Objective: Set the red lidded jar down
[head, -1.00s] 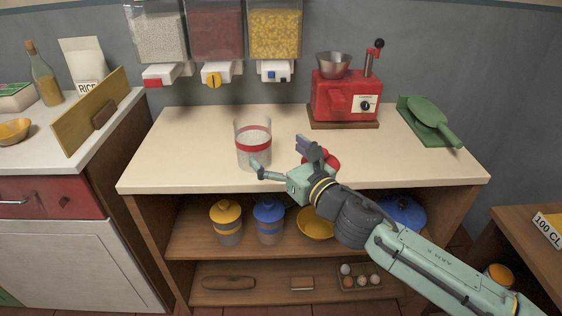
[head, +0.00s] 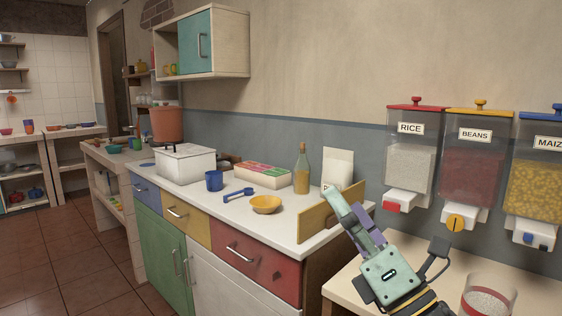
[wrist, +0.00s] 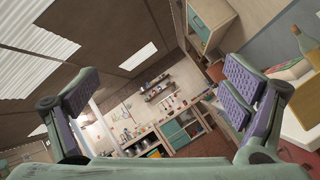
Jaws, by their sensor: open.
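The jar (head: 488,296) is clear with a red band and holds white grains. It stands upright on the pale counter (head: 350,290) at the lower right of the head view, cut off by the frame's edge. No red lid shows on its visible open top. My gripper (head: 388,232) is up beside the jar, to its left, apart from it. Its fingers are spread, and in the wrist view (wrist: 160,95) nothing is between the pads. The jar does not show in the wrist view.
Dispensers of rice (head: 411,160), beans (head: 472,165) and maize (head: 535,175) hang above the counter. A wooden board (head: 315,220) stands at the edge of the left worktop, which bears a yellow bowl (head: 265,204), a blue mug (head: 214,181) and a bottle (head: 302,170).

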